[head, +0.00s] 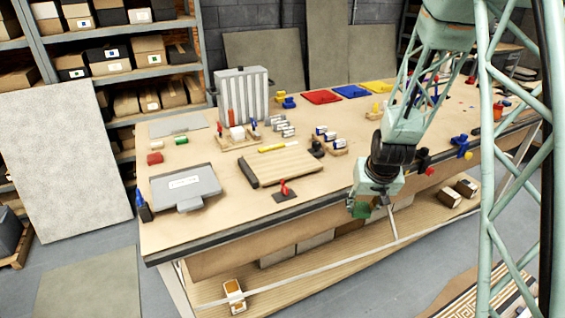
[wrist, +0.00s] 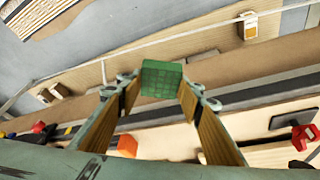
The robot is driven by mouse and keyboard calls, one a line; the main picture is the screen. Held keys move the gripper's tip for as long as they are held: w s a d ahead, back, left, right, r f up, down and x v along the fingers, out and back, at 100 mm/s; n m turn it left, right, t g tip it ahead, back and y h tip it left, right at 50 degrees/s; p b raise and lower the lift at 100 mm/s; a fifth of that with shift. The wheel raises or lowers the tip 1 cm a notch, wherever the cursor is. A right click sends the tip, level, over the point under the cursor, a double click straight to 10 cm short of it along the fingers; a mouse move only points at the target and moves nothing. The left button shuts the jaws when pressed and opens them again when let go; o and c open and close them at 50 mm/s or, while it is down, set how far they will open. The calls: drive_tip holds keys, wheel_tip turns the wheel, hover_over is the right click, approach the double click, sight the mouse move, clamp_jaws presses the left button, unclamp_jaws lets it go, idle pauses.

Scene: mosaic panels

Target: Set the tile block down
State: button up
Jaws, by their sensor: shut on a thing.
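A green tile block (wrist: 162,78) is held between the fingertips of my gripper (wrist: 160,84) in the wrist view. The block has a face marked in small squares. In the head view my gripper (head: 366,208) hangs at the front edge of the workbench (head: 215,222), right of centre. The green block (head: 361,210) shows at its tip there, partly covered by the gripper. The block is in the air and touches no surface that I can see.
On the bench stand a wooden board (head: 283,163), a grey case (head: 185,186), a red-handled tool (head: 284,190) and small blue and red clamps. A lower wooden shelf (head: 290,285) runs under the bench front. Bare bench top lies at the front, left of my gripper.

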drive_tip(key=w+a+r+n+p, duration=0.1)
drive_tip(key=w+r, duration=0.1)
drive_tip(key=w, duration=0.2)
drive_tip(key=w+a+r+n+p, duration=0.1)
drive_tip(key=w+r, duration=0.1)
drive_tip(key=w, duration=0.2)
drive_tip(key=w+a+r+p, duration=0.1)
drive_tip(key=w+r, duration=0.1)
drive_tip(key=w, duration=0.2)
drive_tip(key=shift+a+r+n+y, duration=0.35)
drive_tip(key=shift+r+n+y, duration=0.05)
drive_tip(key=w+a+r+n+y+p, duration=0.1)
drive_tip(key=w+a+r+n+p, duration=0.1)
drive_tip(key=w+a, duration=0.4)
wheel_tip(320, 180, up, 3)
drive_tip(key=shift+a+f+n+g, duration=0.15)
drive_tip(key=shift+a+n+g, duration=0.35)
drive_tip(key=shift+a, duration=0.65)
drive_tip(key=p, duration=0.2)
hover_over(282, 160)
drive_tip(key=s, duration=0.2)
drive_tip(key=shift+w+d+f, duration=0.25)
drive_tip(key=shift+d+f, duration=0.1)
drive_tip(key=shift+f, duration=0.4)
drive_tip(key=shift+f, duration=1.75)
drive_tip(key=shift+f+b, duration=0.15)
drive_tip(key=shift+b, duration=0.15)
